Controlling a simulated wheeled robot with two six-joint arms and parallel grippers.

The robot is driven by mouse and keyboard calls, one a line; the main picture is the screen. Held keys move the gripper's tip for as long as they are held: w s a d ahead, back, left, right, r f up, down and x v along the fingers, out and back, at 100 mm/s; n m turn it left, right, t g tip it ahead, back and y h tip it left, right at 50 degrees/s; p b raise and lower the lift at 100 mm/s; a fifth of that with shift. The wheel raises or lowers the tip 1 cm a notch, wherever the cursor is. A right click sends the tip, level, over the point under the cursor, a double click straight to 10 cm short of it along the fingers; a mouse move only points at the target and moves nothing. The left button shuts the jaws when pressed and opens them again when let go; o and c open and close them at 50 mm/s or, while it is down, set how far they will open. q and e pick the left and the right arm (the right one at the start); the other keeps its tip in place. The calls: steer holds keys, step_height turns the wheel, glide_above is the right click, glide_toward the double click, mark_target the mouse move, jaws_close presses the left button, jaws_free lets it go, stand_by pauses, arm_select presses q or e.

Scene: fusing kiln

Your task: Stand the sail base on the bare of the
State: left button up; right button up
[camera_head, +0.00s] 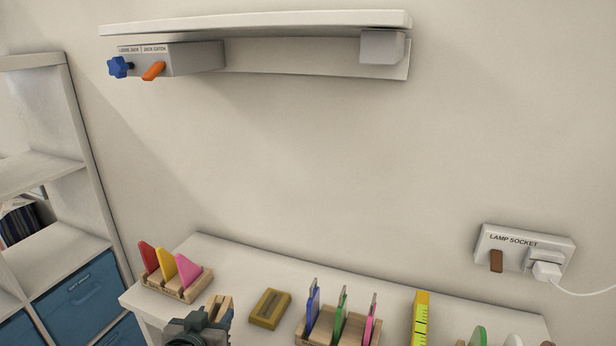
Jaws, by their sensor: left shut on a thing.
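My left gripper (204,321) is dark and shows at the bottom edge, left of centre. It is shut on a small light wooden piece (224,303) with a gap in its top. This piece may be the sail base, but its lower part is hidden behind the gripper. A wooden rack (193,292) to its left holds a red sail (148,257), a yellow sail (166,263) and a pink sail (187,269), all upright. A flat mustard block (270,308) with a recess lies to the right of the gripper, apart from it. My right gripper is not in view.
A second wooden rack (337,330) holds blue, green and pink upright tools. A yellow ruler (420,318) stands to its right. The white table (238,262) is bare toward the wall. A lamp socket box (525,250) and a shelf (260,22) are on the wall.

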arm_select(q)
steer(key=shift+w+a+n+y, duration=0.25)
steer(key=shift+w+n+y, duration=0.15)
steer(key=shift+y, duration=0.1)
steer(key=s+d+m+h, duration=0.1)
steer(key=s+m+h, duration=0.1)
steer(key=s+d+m+h, duration=0.2)
steer(key=shift+s+d+r+g+h, duration=0.1)
steer(key=shift+s+r+g+h, duration=0.05)
steer(key=shift+s+g+h, duration=0.15)
steer(key=shift+w, duration=0.15)
